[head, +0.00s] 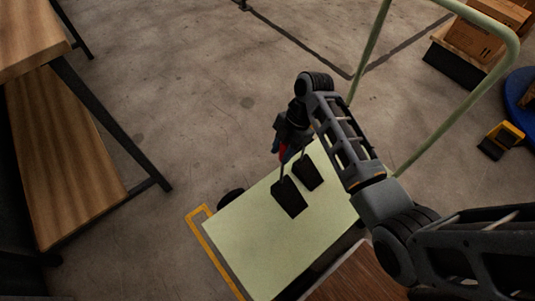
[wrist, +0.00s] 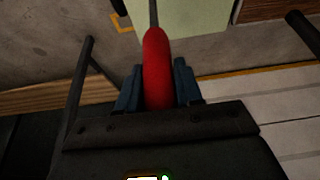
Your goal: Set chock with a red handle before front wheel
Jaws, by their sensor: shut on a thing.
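My gripper (head: 283,146) is shut on the red handle (wrist: 157,65) of the chock, with a blue finger on each side of it in the wrist view. In the head view, two black wedges (head: 290,197) hang on thin rods below the gripper. They show in front of the pale green cart deck (head: 245,240); I cannot tell their height above it. A dark wheel (head: 230,198) shows at the deck's left edge, near a yellow floor marking (head: 202,214). The other wheels are hidden. The deck also shows in the wrist view (wrist: 198,18).
A wooden bench (head: 60,150) with dark legs stands at left. The cart's green rail (head: 440,124) rises at right. Boxes (head: 485,30), a yellow-and-black object (head: 503,139) and a blue round thing (head: 520,95) are at far right. The concrete floor between bench and cart is clear.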

